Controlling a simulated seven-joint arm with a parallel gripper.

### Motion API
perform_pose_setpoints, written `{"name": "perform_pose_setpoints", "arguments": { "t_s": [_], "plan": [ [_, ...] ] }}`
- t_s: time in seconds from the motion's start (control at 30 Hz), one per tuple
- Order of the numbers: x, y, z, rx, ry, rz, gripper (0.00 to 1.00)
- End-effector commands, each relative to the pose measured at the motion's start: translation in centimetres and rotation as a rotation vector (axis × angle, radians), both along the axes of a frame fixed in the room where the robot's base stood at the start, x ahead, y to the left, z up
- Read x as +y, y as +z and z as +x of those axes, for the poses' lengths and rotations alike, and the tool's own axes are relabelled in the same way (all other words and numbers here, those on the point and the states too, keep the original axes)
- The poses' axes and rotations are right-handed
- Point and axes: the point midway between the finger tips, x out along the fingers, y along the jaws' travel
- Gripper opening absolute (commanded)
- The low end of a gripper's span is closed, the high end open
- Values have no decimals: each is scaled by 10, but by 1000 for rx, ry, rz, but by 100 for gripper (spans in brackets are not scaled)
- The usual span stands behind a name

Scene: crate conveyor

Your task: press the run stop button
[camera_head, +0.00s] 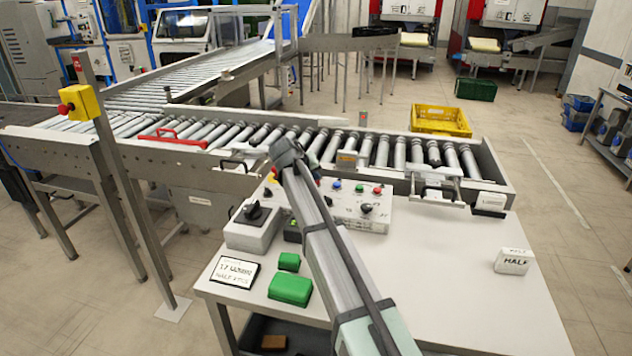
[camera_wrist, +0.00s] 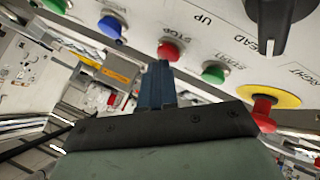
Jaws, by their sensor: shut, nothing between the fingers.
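In the wrist view a red button (camera_wrist: 168,50) with a label that appears to read STOP sits on the light control panel. My gripper (camera_wrist: 159,68) is shut and empty. Its blue fingertips lie just below the red button in the picture, very near it; I cannot tell whether they touch. In the head view my arm reaches over the control box (camera_head: 345,213), and the fingertips are hidden there.
Beside the red button are a green button (camera_wrist: 213,73), a blue button (camera_wrist: 112,27) and a red mushroom button on a yellow disc (camera_wrist: 270,96). A black knob (camera_wrist: 284,22) stands out at top right. The conveyor (camera_head: 225,133) runs behind the white table (camera_head: 440,290).

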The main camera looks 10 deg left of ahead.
Motion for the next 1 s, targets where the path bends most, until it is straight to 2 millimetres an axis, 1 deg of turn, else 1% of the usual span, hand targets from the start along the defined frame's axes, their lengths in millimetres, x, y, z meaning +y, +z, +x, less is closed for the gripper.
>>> {"name": "perform_pose_setpoints", "arguments": {
  "t_s": [0.53, 1.0],
  "plan": [
    [0, -2, 0, 2, -1, 0, 0],
    [0, 14, 0, 2, 0, -1, 0]
  ]
}}
